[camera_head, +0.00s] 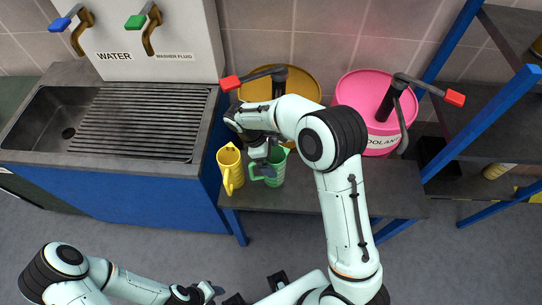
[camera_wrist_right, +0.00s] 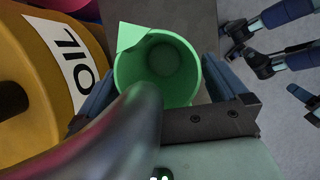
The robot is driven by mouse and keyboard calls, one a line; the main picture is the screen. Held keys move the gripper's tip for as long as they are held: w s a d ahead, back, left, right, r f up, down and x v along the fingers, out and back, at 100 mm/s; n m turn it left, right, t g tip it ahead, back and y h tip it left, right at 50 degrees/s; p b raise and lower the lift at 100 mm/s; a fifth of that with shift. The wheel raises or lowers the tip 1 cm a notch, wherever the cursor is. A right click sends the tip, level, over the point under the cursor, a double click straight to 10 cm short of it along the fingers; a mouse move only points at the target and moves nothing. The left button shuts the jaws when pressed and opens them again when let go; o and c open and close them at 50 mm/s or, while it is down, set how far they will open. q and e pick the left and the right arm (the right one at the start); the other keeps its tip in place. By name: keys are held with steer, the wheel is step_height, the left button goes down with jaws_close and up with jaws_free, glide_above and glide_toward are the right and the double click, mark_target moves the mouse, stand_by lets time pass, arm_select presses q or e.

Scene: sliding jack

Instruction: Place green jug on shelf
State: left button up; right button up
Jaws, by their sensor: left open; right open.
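The green jug (camera_head: 272,168) stands on the dark bench in front of the yellow oil drum, its handle to the left. In the right wrist view I look down into the empty-looking green jug (camera_wrist_right: 158,68). My right gripper (camera_head: 262,152) is over the jug, open, with one finger on each side of it; I cannot tell whether the fingers touch it. My left gripper (camera_head: 207,291) is open and empty near the bottom edge, far from the jug. The shelf (camera_head: 490,135), with blue posts and dark boards, stands at the right.
A yellow jug (camera_head: 230,168) stands just left of the green one. The yellow oil drum (camera_head: 305,83) and pink coolant drum (camera_head: 365,92) stand behind, with pumps on top. A blurred spout (camera_wrist_right: 115,130) crosses close over the green jug. A sink (camera_head: 60,115) is at the left.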

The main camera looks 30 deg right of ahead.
arm_select(q)
steer(key=shift+w+r+p, duration=0.9)
steer(key=shift+r, duration=0.3)
arm_select(e)
steer(key=v, duration=1.2)
arm_select(q)
steer(key=shift+s, duration=0.1)
arm_select(e)
steer(key=shift+w, duration=0.1)
